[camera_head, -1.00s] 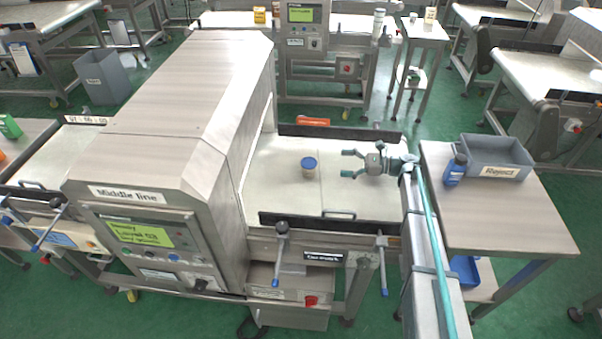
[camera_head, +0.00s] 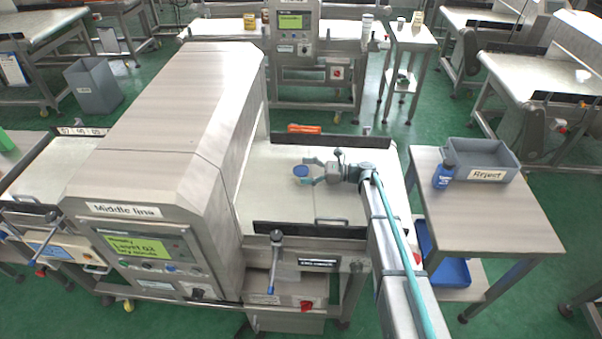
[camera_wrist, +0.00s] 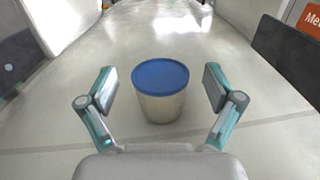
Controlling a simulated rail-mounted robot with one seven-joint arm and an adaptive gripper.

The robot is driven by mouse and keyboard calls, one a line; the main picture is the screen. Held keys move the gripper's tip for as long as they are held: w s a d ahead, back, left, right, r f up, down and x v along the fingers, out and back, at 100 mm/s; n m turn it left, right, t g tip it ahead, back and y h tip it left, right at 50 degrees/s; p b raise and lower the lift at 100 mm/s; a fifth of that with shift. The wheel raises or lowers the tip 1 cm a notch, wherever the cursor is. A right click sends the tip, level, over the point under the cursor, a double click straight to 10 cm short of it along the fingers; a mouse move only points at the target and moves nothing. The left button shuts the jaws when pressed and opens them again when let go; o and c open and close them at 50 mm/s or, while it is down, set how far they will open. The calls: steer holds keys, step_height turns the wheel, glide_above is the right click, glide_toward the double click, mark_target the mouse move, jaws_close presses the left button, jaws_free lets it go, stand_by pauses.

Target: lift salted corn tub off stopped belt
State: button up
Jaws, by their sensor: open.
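The tub (camera_head: 301,172) has a blue lid and a pale body and stands upright on the light belt (camera_head: 275,205), just outside the metal detector tunnel. It also shows in the wrist view (camera_wrist: 160,92), centred between the fingers; its label cannot be read. My gripper (camera_head: 309,171) is open, low over the belt on the tub's right side. In the wrist view the fingers of my gripper (camera_wrist: 158,90) are spread, one on each side of the tub, with a gap on both sides. The tub's far side is hidden.
The metal detector housing (camera_head: 165,130) stands left of the tub. Dark guide rails (camera_head: 310,230) run along both belt edges. At the right, a side table (camera_head: 480,215) holds a grey Reject bin (camera_head: 480,158) and a blue bottle (camera_head: 443,176). The belt around the tub is clear.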

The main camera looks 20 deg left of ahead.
steer(key=shift+x, duration=0.8)
steer(key=c, duration=1.2)
steer(key=shift+c, duration=0.5)
steer(key=shift+r, duration=0.15)
